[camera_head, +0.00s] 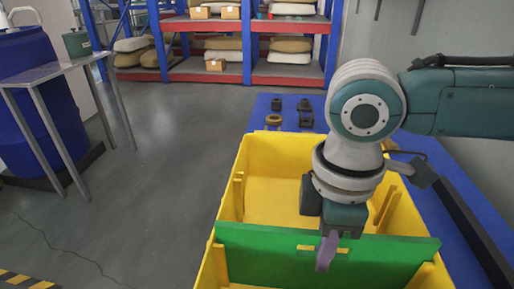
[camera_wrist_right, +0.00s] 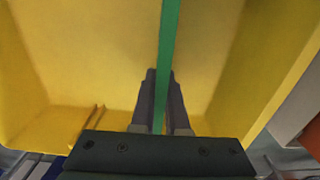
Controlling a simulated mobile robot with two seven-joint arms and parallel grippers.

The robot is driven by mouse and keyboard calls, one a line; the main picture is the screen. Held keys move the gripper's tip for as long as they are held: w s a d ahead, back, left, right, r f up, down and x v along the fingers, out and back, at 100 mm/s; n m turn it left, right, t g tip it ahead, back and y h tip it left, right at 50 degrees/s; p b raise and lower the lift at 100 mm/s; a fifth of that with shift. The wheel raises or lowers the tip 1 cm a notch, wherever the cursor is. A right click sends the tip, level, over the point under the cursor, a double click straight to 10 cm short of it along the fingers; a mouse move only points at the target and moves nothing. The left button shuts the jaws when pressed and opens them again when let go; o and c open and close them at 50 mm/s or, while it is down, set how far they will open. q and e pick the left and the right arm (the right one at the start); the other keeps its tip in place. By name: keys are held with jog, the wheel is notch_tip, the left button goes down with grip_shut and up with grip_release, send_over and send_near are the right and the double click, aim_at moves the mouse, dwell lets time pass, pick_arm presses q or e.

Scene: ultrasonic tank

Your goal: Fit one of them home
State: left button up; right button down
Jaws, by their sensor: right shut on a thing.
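A yellow bin (camera_head: 239,165) stands open, with upright yellow ribs on its inner left (camera_head: 238,192) and right (camera_head: 386,207) walls. A green panel (camera_head: 262,252) with cut-out slots near its top spans the bin from side to side, towards the near end. My right gripper (camera_head: 327,250) is shut on the panel's upper middle. In the right wrist view the panel (camera_wrist_right: 169,45) shows edge-on as a thin strip between the two fingers (camera_wrist_right: 161,105). I cannot tell whether the panel's ends sit between ribs; its lower edge is hidden. My left gripper is not in view.
A blue table (camera_head: 258,110) lies beneath, with small dark blocks (camera_head: 304,110) and a tan ring-shaped piece (camera_head: 273,120) beyond the bin. A black bar (camera_head: 465,222) runs along the right. Shelves (camera_head: 245,75) stand far back; a grey table (camera_head: 50,72) is at left.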

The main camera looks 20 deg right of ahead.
jog(key=c, duration=0.8)
grip_release()
jog(key=shift+c, duration=0.2)
notch_tip(320, 180, up, 9)
jog(key=shift+f+p, duration=0.2)
jog(key=shift+p, duration=1.05)
jog(key=shift+r, duration=0.7)
